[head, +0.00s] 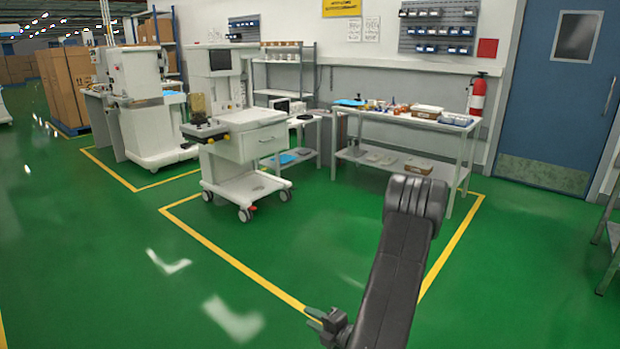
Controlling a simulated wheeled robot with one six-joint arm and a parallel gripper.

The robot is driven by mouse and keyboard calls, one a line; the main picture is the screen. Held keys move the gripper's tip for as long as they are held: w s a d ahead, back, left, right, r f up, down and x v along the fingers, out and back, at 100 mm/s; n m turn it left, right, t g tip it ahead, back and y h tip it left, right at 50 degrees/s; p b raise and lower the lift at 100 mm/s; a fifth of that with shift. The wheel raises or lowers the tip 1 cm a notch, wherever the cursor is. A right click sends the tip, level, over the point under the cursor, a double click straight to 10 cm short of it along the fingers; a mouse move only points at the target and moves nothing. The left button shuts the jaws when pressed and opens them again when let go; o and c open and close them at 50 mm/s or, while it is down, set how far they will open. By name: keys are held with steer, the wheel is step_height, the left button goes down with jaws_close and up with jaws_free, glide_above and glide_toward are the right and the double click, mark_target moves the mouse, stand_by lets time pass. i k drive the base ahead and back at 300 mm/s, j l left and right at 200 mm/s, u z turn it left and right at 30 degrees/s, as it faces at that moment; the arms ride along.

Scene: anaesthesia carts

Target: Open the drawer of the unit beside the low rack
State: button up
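A grey open-shelf rack (283,62) stands just behind the cart. My gripper (310,318) is low at the bottom centre, far from the cart, its fingers pointing left. The two fingers look apart with nothing between them, though they are small in view.
A second white machine (145,120) stands further left, near brown cartons (70,85). A workbench (400,118) with small items stands along the wall, right of the cart. Yellow lines (235,262) mark the floor. The green floor between me and the cart is clear.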

mark_target(255, 138)
steer(key=i+l+u, duration=0.1)
steer(key=i+u, duration=0.25)
steer(key=i, duration=4.25)
steer(key=i+j+z, duration=0.1)
steer(key=i, duration=0.4)
steer(key=i+j+z, duration=0.15)
steer(key=i+j, duration=0.25)
steer(key=i, duration=0.1)
